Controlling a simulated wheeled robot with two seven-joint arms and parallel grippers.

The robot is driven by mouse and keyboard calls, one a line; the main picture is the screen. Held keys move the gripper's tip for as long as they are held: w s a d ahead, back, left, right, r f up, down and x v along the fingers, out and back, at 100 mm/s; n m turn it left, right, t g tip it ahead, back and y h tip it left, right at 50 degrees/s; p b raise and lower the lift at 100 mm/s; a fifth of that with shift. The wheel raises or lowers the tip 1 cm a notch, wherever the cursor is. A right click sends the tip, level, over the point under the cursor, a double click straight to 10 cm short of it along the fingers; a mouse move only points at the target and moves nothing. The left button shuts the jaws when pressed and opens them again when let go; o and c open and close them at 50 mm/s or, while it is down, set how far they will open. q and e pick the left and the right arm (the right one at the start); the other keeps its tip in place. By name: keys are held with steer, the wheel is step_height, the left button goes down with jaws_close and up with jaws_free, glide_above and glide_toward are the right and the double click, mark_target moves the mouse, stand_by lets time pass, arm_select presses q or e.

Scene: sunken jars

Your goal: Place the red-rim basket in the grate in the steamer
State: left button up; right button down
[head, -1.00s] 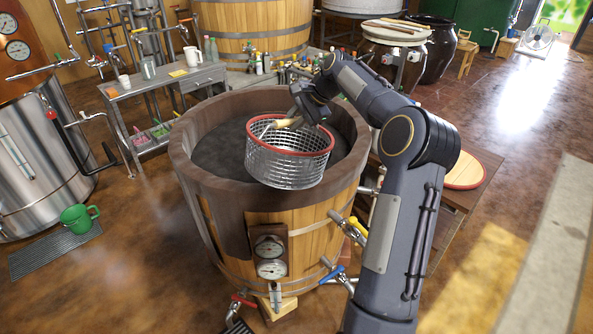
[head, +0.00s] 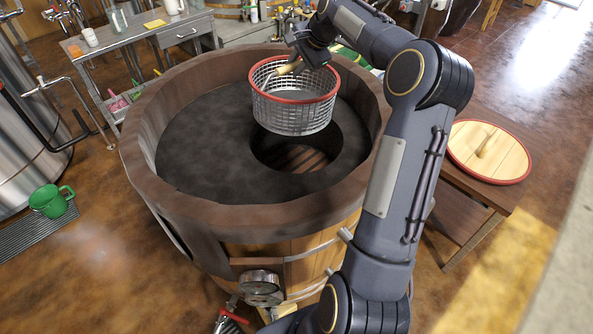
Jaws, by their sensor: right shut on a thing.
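The red-rim basket (head: 293,112) is a wire mesh basket with a red rim and a wooden-grip handle. My right gripper (head: 295,66) is shut on the basket's handle and holds it up, roughly level. The basket hangs above the steamer (head: 155,185), a large wooden tub with a dark inner top. A round opening in that dark top shows a slatted brown grate (head: 303,160) below. The basket is over the far part of this opening and hides some of it. My left gripper is not in view.
A round wooden lid with red edge (head: 505,158) lies on a small brown table (head: 470,205) at the right. A metal bench (head: 140,45) stands at the back left. A gauge and valves stick out from the tub's front.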

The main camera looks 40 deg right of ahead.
steer(key=shift+h, duration=0.4)
step_height(320, 180, down, 12)
steer(key=b, duration=1.1)
steer(key=shift+w+d, duration=0.1)
steer(key=shift+w, duration=0.05)
steer(key=shift+r, duration=0.1)
step_height(320, 180, down, 18)
steer(key=b, duration=0.1)
steer(key=shift+r+b, duration=0.15)
steer(key=shift+b, duration=0.2)
steer(key=c, duration=1.7)
jaws_free()
steer(key=o, duration=0.4)
